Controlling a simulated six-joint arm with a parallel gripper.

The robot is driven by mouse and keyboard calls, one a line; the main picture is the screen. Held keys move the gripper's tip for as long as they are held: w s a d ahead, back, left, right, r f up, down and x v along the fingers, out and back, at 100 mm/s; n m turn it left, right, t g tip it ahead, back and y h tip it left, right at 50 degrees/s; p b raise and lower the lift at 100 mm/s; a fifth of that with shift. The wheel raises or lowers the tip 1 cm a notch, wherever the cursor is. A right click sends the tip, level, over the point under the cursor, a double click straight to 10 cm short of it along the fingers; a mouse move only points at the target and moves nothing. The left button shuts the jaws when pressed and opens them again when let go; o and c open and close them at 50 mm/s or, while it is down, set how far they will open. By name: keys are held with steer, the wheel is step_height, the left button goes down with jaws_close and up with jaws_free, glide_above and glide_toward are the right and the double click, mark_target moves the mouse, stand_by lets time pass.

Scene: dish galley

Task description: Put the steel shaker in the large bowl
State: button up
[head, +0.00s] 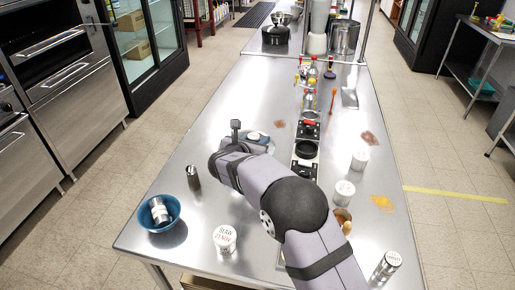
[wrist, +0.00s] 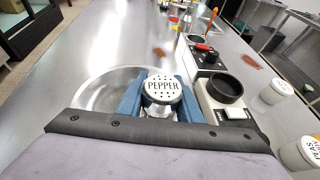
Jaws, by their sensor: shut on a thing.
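A steel shaker (wrist: 161,90) with a white perforated lid marked PEPPER is upright between the blue fingers of my gripper (wrist: 160,98) in the wrist view. The gripper is shut on it. A wide, shallow steel bowl (wrist: 92,98) lies beyond and to the left of the fingers. The shaker overlaps the bowl's right side in this view; I cannot tell its height above it. The shaker's lower part is hidden. In the head view my arm hides most of the gripper and the bowl. A smaller blue bowl (head: 146,222) at the front left holds another steel shaker (head: 159,211).
A dark steel shaker (head: 193,178) stands near the blue bowl, and another (head: 386,266) at the front right. White lidded tubs (head: 225,240) stand on the steel counter (head: 205,130). The counter's left side is mostly clear.

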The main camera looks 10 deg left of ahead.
steer(key=shift+f, duration=1.8)
steer(key=shift+f+b, duration=0.5)
steer(key=shift+f, duration=0.15)
steer(key=o, duration=0.8)
steer(key=shift+r, duration=0.1)
